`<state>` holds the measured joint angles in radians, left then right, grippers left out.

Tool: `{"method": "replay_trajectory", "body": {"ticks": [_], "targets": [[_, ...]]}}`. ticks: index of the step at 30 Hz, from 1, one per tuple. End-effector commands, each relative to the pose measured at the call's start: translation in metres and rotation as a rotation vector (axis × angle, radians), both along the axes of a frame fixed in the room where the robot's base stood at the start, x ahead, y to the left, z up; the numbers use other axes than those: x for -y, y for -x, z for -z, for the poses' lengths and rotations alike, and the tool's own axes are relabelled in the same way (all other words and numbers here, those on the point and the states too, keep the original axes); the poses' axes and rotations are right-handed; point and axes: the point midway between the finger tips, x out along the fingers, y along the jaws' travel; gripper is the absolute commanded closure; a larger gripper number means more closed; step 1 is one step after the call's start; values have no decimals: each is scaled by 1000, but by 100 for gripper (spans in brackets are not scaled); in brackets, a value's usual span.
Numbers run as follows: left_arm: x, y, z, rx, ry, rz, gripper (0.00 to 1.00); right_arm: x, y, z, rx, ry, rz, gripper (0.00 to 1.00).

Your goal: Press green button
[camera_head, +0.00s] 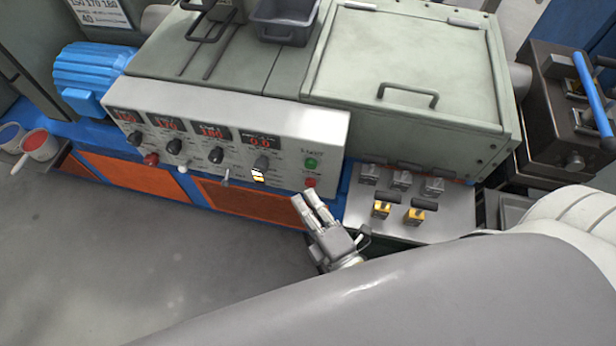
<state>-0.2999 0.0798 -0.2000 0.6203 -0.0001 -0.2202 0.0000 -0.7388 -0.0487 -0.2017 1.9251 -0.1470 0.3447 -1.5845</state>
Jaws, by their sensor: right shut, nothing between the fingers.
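The green button (311,162) sits at the right end of the white control panel (228,118), above a red button (310,182). My right gripper (309,199) is shut and empty. Its fingers point up toward the panel's lower right corner, and its tips appear just below the red button in the picture. I cannot tell whether the tips touch the panel. The green button is uncovered. My left gripper does not show.
Right of my gripper is a metal plate (447,222) with yellow and grey switches. A hinged lid with a handle (408,94) is above. Grey floor (150,250) lies clear at left.

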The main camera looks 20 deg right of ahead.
Motion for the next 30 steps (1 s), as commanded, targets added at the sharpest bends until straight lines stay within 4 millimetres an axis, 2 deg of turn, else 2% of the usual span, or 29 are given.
{"method": "replay_trajectory", "body": {"ticks": [3, 9, 24, 30], "targets": [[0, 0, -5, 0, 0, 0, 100, -4, -22, -2, 2, -1, -1, 100], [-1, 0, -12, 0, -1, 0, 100, 14, -43, 0, -1, 1, -2, 100], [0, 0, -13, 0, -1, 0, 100, 20, -50, 2, -2, -1, -1, 100], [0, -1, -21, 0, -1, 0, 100, 31, -65, 0, -1, 2, 0, 100]]}}
